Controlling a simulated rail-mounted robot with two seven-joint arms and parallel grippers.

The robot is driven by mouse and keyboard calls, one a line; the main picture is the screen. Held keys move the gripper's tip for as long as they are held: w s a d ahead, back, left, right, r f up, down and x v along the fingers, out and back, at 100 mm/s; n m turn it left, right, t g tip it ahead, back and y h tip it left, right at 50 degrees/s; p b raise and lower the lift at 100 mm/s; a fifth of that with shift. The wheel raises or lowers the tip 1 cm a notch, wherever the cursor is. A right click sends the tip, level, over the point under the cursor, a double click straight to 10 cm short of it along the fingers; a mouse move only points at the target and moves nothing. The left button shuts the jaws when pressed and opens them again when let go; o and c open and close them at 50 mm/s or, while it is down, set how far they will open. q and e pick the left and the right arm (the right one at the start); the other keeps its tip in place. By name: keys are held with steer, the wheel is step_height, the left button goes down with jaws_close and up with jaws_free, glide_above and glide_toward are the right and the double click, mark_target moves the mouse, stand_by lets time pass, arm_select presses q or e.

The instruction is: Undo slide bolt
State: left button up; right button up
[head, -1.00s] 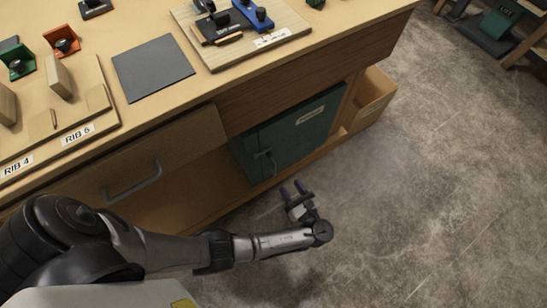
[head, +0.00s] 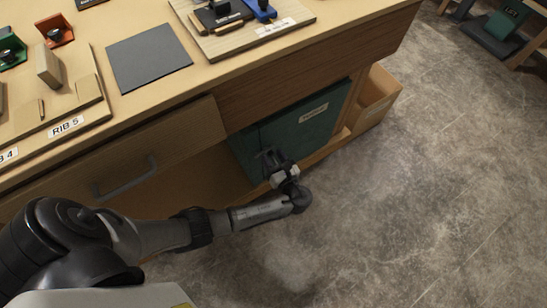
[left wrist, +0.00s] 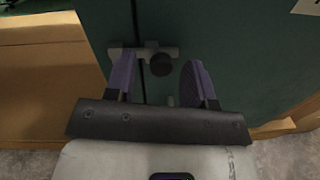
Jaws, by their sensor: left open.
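The slide bolt (left wrist: 143,53) is a grey bar with a round dark knob (left wrist: 161,65), mounted across the seam of the dark green cabinet door (left wrist: 225,40). In the head view the green door (head: 305,122) is set under the workbench, and my gripper hides the bolt there. My left gripper (head: 272,156) is at the door's left part, in front of the bolt. In the left wrist view its two purple fingers (left wrist: 158,82) are open, one on each side of the knob. I cannot tell whether they touch it. My right gripper is not in view.
The workbench top (head: 225,75) overhangs above my left gripper. A drawer with a grey handle (head: 124,178) is to the left. The concrete floor (head: 420,190) in front is clear.

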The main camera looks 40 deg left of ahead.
arm_select(q)
steer(key=shift+w, duration=0.1)
jaws_close()
stand_by(0.4)
